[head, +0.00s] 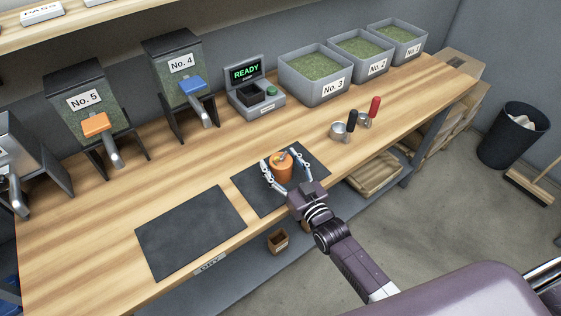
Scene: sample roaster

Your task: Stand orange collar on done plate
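An orange cylinder, apparently the orange collar (281,170), stands upright on the right dark mat (251,191), with something small and greyish at its top. My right gripper (282,160) reaches in from the lower right, with its two fingers spread on either side of the orange piece. A gap shows between the right finger and the piece; whether the left finger touches it I cannot tell. A second dark mat (190,232) lies empty to the left. A small label on the table edge below it is too small to read surely. Which mat is the done plate I cannot tell. My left gripper is out of view.
Dispensers No. 5 (90,107) and No. 4 (177,72) and a READY device (254,92) line the back. Grey bins (314,77) with green contents stand back right. Two metal cups with black (351,124) and red (375,107) handles stand right of the mats.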

